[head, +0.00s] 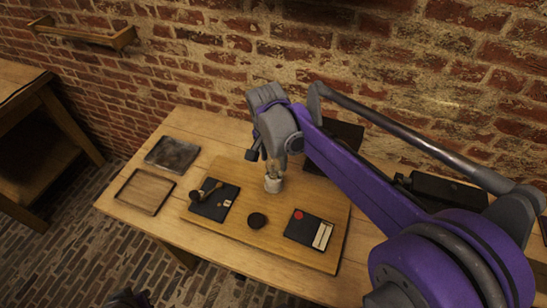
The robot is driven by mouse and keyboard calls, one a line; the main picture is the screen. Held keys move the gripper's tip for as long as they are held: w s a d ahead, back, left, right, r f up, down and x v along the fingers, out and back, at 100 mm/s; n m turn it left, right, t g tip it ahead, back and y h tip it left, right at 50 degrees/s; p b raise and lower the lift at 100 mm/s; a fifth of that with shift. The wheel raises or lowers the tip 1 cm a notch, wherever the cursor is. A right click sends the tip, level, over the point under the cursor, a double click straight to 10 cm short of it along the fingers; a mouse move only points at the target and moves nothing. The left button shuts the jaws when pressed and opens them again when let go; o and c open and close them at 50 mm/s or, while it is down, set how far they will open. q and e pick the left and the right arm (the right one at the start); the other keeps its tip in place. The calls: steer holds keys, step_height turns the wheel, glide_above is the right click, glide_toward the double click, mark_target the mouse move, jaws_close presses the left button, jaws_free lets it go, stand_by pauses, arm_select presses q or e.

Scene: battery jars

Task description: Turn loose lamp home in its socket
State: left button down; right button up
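A small pale round holder, apparently the lamp socket (273,185), stands on the wooden board. A thin brownish piece, perhaps the loose lamp (269,167), rises from it; it is too small to make out whether it is upright or tilted. My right gripper (265,158) points down right above and around this piece. The grey hand hides much of it. A dark fingertip shows at its left, and I cannot tell whether the fingers touch the piece. My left gripper is not clearly in view; only a dark bit of me shows at the bottom edge.
The board (275,245) on the table also holds a black plate with a dark-headed tool (208,192), a round black disc (257,220) and a black panel with a red dot (310,229). A brick wall stands behind.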

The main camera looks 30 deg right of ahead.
mark_target(271, 164)
steer(key=o, duration=0.3)
step_height(271, 164, up, 11)
steer(key=a, duration=0.1)
steer(key=shift+s+p, duration=0.3)
steer(key=shift+p, duration=0.1)
steer(key=shift+a+f, duration=0.1)
steer(key=shift+f, duration=0.05)
